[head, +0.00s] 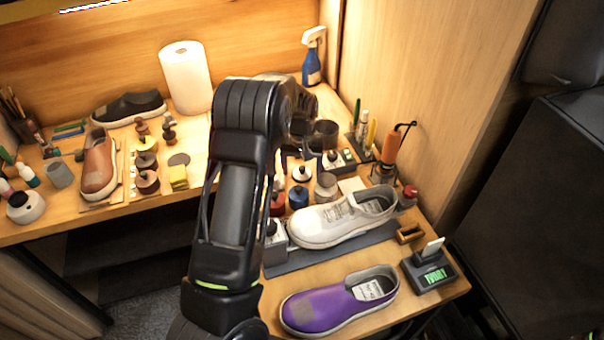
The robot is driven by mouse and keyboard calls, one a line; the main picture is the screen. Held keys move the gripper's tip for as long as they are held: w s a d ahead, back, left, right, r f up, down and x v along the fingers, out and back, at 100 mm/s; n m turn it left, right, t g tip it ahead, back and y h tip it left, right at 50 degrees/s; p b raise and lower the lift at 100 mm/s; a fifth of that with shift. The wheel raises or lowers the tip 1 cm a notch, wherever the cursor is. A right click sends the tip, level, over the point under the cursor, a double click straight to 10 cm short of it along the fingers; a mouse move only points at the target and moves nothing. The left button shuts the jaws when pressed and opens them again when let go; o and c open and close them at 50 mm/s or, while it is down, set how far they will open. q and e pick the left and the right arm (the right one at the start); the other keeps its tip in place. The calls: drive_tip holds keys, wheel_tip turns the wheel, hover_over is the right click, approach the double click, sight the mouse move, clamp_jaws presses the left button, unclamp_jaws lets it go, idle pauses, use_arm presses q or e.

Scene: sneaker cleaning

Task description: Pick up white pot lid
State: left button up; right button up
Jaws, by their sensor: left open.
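A small white pot lid (302,172) with a dark knob sits among the little pots on the right part of the bench. A blue pot (298,197) and a pale pot (326,186) stand close in front of it. My left arm crosses the middle of the view, and my left gripper (303,152) is just behind and above the white lid, open. The arm hides part of the gripper. I cannot tell whether a fingertip touches the lid. My right gripper is not in view.
A white sneaker (340,218) lies on a dark mat in front of the pots, with a purple shoe (338,302) nearer. An orange tool (388,148) stands on the right. A paper roll (186,78) and blue spray bottle (311,65) stand at the back.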

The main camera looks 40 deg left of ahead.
sight(304, 169)
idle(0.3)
use_arm(q)
drive_tip(key=c, duration=1.4)
wheel_tip(304, 169, up, 10)
drive_tip(key=p, duration=0.5)
drive_tip(key=shift+p, duration=0.4)
drive_tip(key=s+d+r+m+b, duration=0.1)
drive_tip(key=s+d+r+m, duration=0.1)
drive_tip(key=d, duration=0.9)
drive_tip(key=s+d+r+m+b, duration=0.1)
drive_tip(key=s+d+r+m, duration=0.1)
drive_tip(key=d, duration=1)
drive_tip(key=r+m, duration=0.1)
drive_tip(key=m, duration=0.1)
drive_tip(key=shift+r+m+h, duration=0.3)
drive_tip(key=shift+r+h, duration=0.05)
drive_tip(key=shift+h, duration=0.05)
